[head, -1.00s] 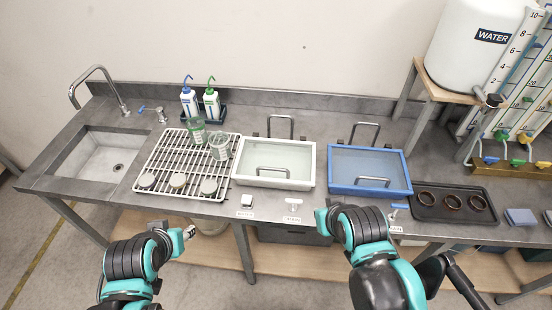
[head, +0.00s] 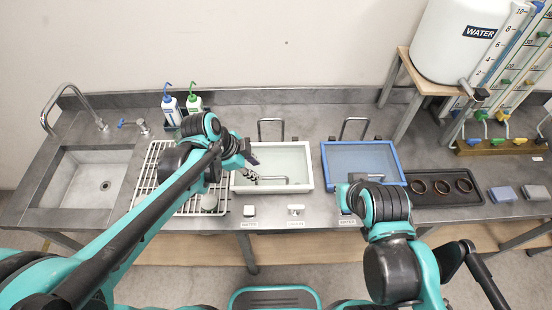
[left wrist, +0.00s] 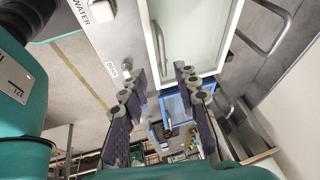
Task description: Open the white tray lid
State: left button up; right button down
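The white tray (head: 306,187) stands on the counter with its pale translucent lid (head: 285,158) lying shut. A grey bar handle (head: 285,180) is on the lid's front part. My left gripper (head: 252,177) is over the left front part of the lid, just left of the handle. In the left wrist view my left gripper (left wrist: 160,75) has its two dark fingers apart with nothing between them. The lid (left wrist: 205,30) and its handle (left wrist: 161,42) show beyond the fingertips. My right gripper (head: 344,196) is in front of the blue tray, mostly hidden by its own arm.
A blue tray (head: 325,165) stands right of the white one. A wire rack (head: 150,165) is partly hidden behind my left arm. Several small labelled items line the front edge, including a white one (head: 296,209). A black tray (head: 425,199) with dark rings is further right.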

aim_at(268, 179)
pick_arm(q)
jog(key=shift+m, duration=0.6)
jog(key=b+x, duration=0.1)
jog(key=x, duration=0.3)
jog(key=d+b+x, duration=0.1)
jog(key=x, duration=0.3)
jog(key=shift+w, duration=0.15)
jog(key=shift+c, duration=0.4)
grip_shut()
